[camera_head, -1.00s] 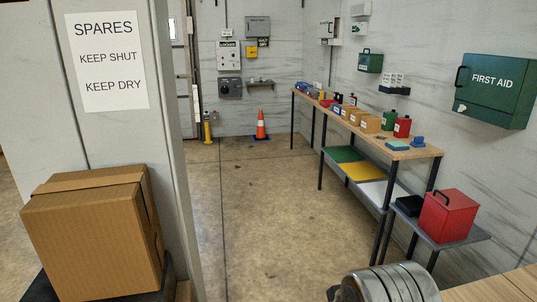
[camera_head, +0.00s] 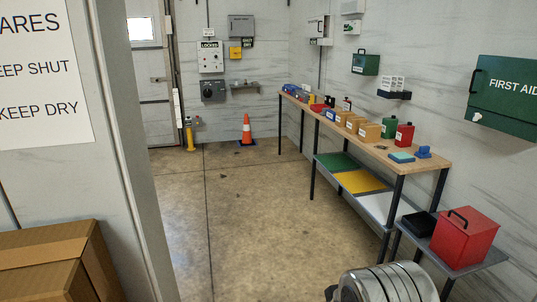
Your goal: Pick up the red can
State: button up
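A red can (camera_head: 404,135) stands upright on the wooden bench (camera_head: 427,161) along the right wall, just right of a green can (camera_head: 389,127). A black mark shows on its top, and a pale label is on its front. The bench is some way ahead of me and to the right. A silver ribbed part of my arm shows at the bottom edge, right of centre. My gripper's fingers are not visible.
Small cardboard boxes (camera_head: 357,126) and other items line the bench. A larger red box (camera_head: 464,237) sits on a low grey shelf. A grey cabinet (camera_head: 110,150) and cardboard carton (camera_head: 55,262) stand close on the left. The middle floor (camera_head: 245,215) is clear; an orange cone (camera_head: 246,130) stands at the back.

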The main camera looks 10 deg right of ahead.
aim_at(405, 133)
jog(key=z, duration=0.15)
jog(key=i, duration=1.5)
jog(key=z, duration=0.4)
jog(key=i, duration=0.75)
jog(key=z, duration=0.3)
jog(key=i, duration=1.45)
jog(key=z, duration=0.25)
